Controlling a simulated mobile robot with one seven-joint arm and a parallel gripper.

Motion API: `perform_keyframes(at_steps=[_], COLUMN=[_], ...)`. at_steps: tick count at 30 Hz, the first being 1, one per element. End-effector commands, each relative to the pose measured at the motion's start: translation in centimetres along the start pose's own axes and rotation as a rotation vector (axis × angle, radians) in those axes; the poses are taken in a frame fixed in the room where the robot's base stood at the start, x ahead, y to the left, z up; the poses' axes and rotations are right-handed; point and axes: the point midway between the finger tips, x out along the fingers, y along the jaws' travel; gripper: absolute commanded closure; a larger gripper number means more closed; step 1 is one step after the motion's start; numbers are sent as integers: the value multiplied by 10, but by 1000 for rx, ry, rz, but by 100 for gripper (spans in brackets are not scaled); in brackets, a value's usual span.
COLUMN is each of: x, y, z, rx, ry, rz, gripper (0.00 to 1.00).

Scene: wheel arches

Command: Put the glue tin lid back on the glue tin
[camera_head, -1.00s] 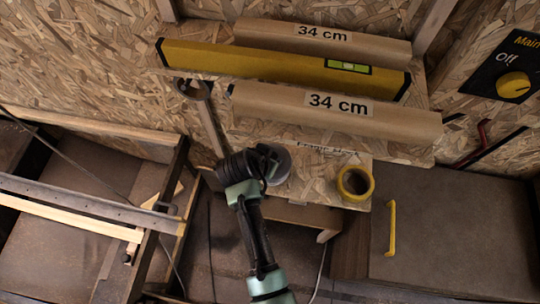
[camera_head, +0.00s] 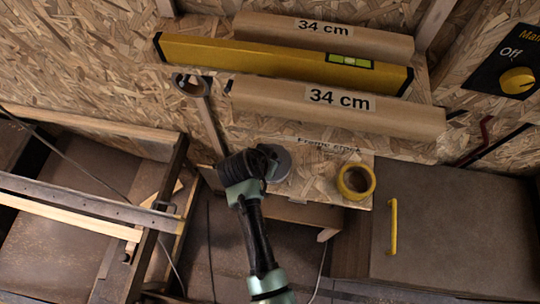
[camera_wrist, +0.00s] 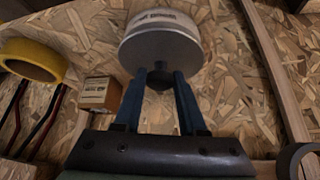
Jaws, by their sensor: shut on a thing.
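In the wrist view my gripper (camera_wrist: 158,80) is shut on the small dark knob (camera_wrist: 159,76) of the glue tin lid. The lid is a round grey metal disc (camera_wrist: 152,52). Directly beyond it is the pale, labelled body of the glue tin (camera_wrist: 168,17). Lid and tin look lined up, but I cannot tell whether the lid is fully seated. In the head view my gripper (camera_head: 266,163) is at the shelf, with a grey round top (camera_head: 282,164) partly hidden behind it.
A yellow tape roll (camera_head: 356,182) lies to the right on the chipboard shelf. A spanner (camera_head: 207,115) hangs to the left. Paper-wrapped rolls (camera_head: 335,108) and a yellow level (camera_head: 280,64) sit above. A small cardboard box (camera_wrist: 98,94) is near the tin.

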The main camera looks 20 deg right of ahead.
Motion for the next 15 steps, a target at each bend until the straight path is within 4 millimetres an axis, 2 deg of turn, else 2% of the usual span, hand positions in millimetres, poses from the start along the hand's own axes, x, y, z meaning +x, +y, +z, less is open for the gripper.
perform_keyframes(at_steps=[1,6,7,15], x=[0,0,0,0], y=[0,0,0,0], z=[0,0,0,0], rx=[0,0,0,0], ry=[0,1,1,0], rz=[0,0,0,0], gripper=[58,27,25,25])
